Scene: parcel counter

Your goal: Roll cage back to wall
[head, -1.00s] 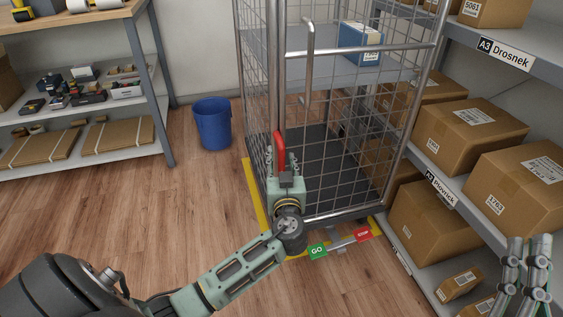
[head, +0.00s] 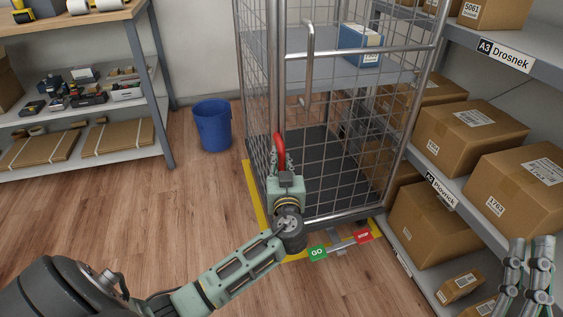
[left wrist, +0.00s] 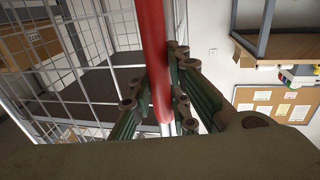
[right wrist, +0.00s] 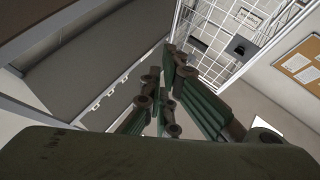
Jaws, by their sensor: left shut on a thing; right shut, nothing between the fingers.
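The roll cage (head: 335,215), a grey wire-mesh trolley with a dark base, stands upright beside the right-hand shelves, on or within a yellow floor outline (head: 255,200). A red grip (head: 279,146) is on its near left upright. My left gripper (head: 284,172) is shut on this red grip; the left wrist view shows the red bar (left wrist: 156,60) between the fingers. A green GO pedal (head: 317,252) and a red STOP pedal (head: 363,237) sit at the cage's near bottom edge. My right gripper (right wrist: 163,88) is shut and empty, low right in the head view, away from the cage.
A blue box (head: 360,45) lies on the cage's upper shelf. Shelves with brown cartons (head: 470,135) stand close along the right. A blue bin (head: 213,125) stands left of the cage, and a shelf unit (head: 165,130) further left. The wooden floor (head: 190,200) front left is clear.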

